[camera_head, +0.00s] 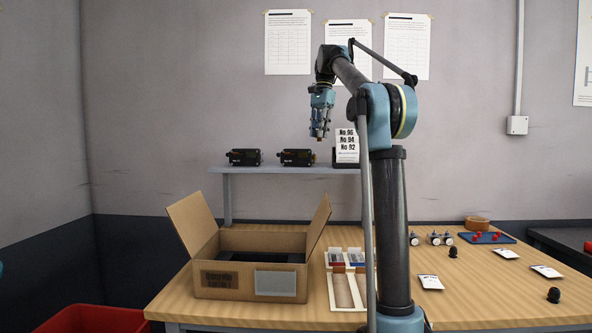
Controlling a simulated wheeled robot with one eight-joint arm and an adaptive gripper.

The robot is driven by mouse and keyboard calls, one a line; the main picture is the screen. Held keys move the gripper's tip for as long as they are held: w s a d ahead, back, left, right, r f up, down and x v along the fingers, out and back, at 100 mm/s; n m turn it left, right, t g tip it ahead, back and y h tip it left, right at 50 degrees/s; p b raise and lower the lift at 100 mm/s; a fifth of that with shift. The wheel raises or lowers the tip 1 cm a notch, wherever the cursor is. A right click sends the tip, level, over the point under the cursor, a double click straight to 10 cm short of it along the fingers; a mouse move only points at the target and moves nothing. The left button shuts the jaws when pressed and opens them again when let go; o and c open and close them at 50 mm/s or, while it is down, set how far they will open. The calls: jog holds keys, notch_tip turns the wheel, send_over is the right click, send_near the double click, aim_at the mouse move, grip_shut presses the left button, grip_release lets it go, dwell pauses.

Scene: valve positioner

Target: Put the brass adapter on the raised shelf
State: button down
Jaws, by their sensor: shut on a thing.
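My gripper (320,127) points down, in the air above the right part of the raised shelf. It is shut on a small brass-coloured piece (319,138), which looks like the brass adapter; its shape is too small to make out. The raised shelf (270,170) is a grey board at the back of the table, against the wall. The piece shows above the shelf, apart from its surface, between a black device and the number sign.
Two black devices (244,157) (297,157) and a number sign (347,146) stand on the shelf. Below are an open cardboard box (221,281) and a compartment tray (332,290). Small parts and cards lie right. A red bin (92,319) is at lower left.

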jog(key=shift+a, duration=0.4)
jog(key=shift+f, duration=0.3)
jog(key=shift+s+a+f, duration=0.1)
jog(key=shift+f, duration=4.65)
jog(key=c, duration=1.7)
grip_release()
jog(key=shift+o, duration=0.2)
jog(key=r, duration=0.4)
jog(key=w+d+r, duration=0.1)
jog(key=r, duration=0.7)
jog(key=shift+w+d, duration=0.15)
